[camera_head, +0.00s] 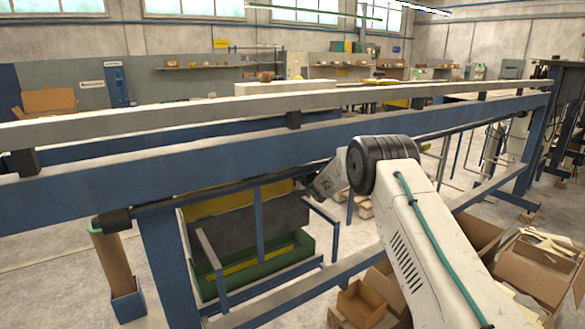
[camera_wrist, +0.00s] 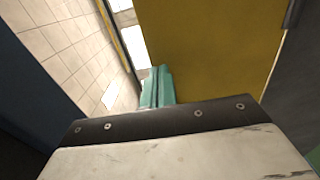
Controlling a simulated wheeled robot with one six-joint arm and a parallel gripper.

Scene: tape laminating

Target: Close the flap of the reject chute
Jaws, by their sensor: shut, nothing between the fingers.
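The reject chute appears to be the green trough (camera_head: 310,243) with a yellow stripe, under the blue conveyor frame in the head view. A dark grey panel (camera_head: 235,226), which looks like its flap, stands tilted above the trough, below a yellow panel (camera_head: 205,207). I cannot tell how far open it is. In the wrist view the yellow panel (camera_wrist: 210,45) is close, with a dark grey surface (camera_wrist: 300,85) on the right. A pale scuffed plate (camera_wrist: 180,155) with a dark screwed edge fills the bottom. My gripper's fingers cannot be made out; my arm and the frame hide that area.
Blue posts and bars stand around the trough. A brown roll (camera_head: 112,268) stands at left. Cardboard boxes (camera_head: 540,270) crowd the lower right. Bare floor (camera_head: 60,275) shows at lower left.

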